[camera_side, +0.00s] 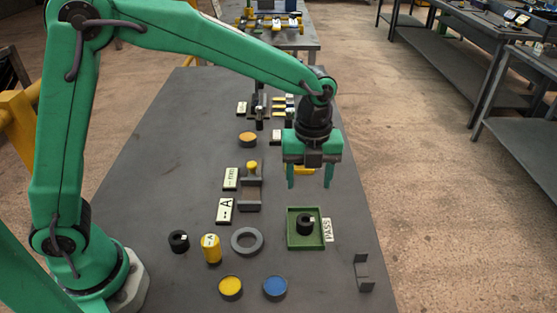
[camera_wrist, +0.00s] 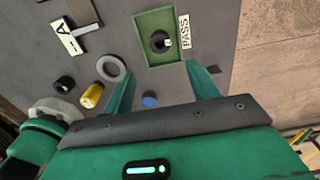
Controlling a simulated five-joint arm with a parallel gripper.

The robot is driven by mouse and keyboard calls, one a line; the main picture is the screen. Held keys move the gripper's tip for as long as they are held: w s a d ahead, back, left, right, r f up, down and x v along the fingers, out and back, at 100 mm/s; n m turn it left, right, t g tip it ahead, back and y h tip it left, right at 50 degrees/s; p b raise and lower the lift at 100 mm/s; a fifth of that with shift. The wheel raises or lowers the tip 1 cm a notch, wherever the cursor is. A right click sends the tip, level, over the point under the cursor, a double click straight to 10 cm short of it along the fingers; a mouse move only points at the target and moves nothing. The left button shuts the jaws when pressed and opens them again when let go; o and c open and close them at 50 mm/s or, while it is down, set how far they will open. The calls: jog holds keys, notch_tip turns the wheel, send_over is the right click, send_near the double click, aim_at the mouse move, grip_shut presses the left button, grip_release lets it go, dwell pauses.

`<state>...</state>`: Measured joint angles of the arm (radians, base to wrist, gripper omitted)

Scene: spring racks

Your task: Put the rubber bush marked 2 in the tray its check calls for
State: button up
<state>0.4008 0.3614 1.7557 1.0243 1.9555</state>
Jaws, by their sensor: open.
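One black rubber bush (camera_side: 303,228) with a small white mark sits in the green tray (camera_side: 296,241) beside a PASS label (camera_side: 328,230). It also shows in the wrist view (camera_wrist: 156,40). A second black bush (camera_side: 179,242) with a pale mark stands on the bench at the left, and in the wrist view (camera_wrist: 65,84). I cannot read either mark. My gripper (camera_side: 309,186) is open and empty, pointing down above the bench behind the green tray in the side view. Its two fingers (camera_wrist: 162,72) show apart in the wrist view.
A yellow cylinder (camera_side: 211,250) and grey ring (camera_side: 247,253) stand right of the left bush. Yellow (camera_side: 231,286) and blue (camera_side: 275,286) discs lie in front. A bracket (camera_side: 364,273) is near the right edge. An A label (camera_side: 225,210) lies by a grey fixture (camera_side: 250,195).

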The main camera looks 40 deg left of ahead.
jog(key=s+a+r+n+t, duration=0.3)
jog(key=s+a+r+n, duration=0.5)
jog(key=a+r+n, duration=0.4)
jog(key=s+a+n+t, duration=0.1)
jog(key=s+a+n, duration=0.1)
jog(key=s+n, duration=0.3)
jog(key=s+a+f+n+t, duration=0.1)
jog(key=s+a+n, duration=0.2)
jog(key=s+n, duration=0.3)
jog(key=shift+s+a+f+n+t, duration=0.15)
jog(key=shift+a+f+n+t, duration=0.2)
jog(key=shift+n, duration=1.65)
